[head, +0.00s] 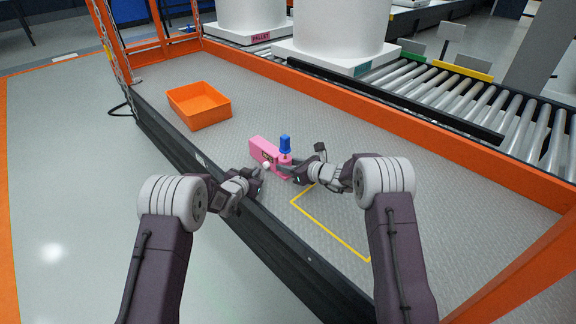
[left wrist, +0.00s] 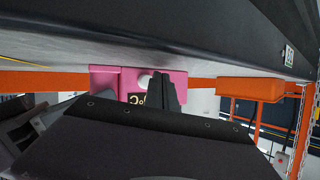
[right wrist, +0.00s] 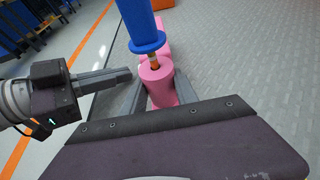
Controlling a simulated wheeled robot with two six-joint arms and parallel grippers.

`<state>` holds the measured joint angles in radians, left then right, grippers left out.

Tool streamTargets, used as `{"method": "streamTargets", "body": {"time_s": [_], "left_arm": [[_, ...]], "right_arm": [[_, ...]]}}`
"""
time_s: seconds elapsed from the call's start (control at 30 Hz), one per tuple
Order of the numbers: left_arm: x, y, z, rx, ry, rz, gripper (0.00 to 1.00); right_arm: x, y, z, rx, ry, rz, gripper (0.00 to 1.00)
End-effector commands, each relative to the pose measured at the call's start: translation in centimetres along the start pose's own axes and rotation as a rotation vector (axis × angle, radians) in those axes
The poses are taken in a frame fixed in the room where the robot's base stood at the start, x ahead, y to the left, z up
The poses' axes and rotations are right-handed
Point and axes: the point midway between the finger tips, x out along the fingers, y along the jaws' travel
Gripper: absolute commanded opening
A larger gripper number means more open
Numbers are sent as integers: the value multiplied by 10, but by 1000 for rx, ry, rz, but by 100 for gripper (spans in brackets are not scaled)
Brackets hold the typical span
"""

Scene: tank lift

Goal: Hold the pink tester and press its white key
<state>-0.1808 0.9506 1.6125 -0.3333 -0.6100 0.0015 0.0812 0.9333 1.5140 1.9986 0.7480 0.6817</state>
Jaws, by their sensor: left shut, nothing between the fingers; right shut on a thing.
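The pink tester (head: 262,149) is held above the grey deck near its dark front edge, with a blue probe-like piece (head: 285,144) upright at its right end. My right gripper (head: 284,170) is shut on the tester's round pink end, which shows between its fingers in the right wrist view (right wrist: 160,86). The white key (head: 266,166) sticks out of the tester's near face, and shows in the left wrist view (left wrist: 144,81) beside a dark °C display (left wrist: 138,98). My left gripper (head: 260,175) is shut and empty close to the key; I cannot tell whether they touch.
An empty-looking orange bin (head: 199,104) stands on the deck at the left. A yellow outline (head: 331,232) marks the deck at the right. Orange rails and posts border the deck, and a roller conveyor (head: 430,90) runs behind it. The middle of the deck is clear.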

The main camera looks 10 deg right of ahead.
Motion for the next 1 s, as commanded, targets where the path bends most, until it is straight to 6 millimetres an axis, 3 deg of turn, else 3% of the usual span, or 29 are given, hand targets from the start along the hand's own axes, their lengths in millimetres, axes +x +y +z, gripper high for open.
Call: {"method": "streamTargets", "body": {"time_s": [0.53, 1.0], "left_arm": [[-45, -25, 24, 0, 0, -1, 0], [-48, -26, 26, 0, 0, 0, 0]], "right_arm": [[0, 0, 0, 0, 0, 0, 0], [0, 0, 0, 0, 0, 0, 0]]}}
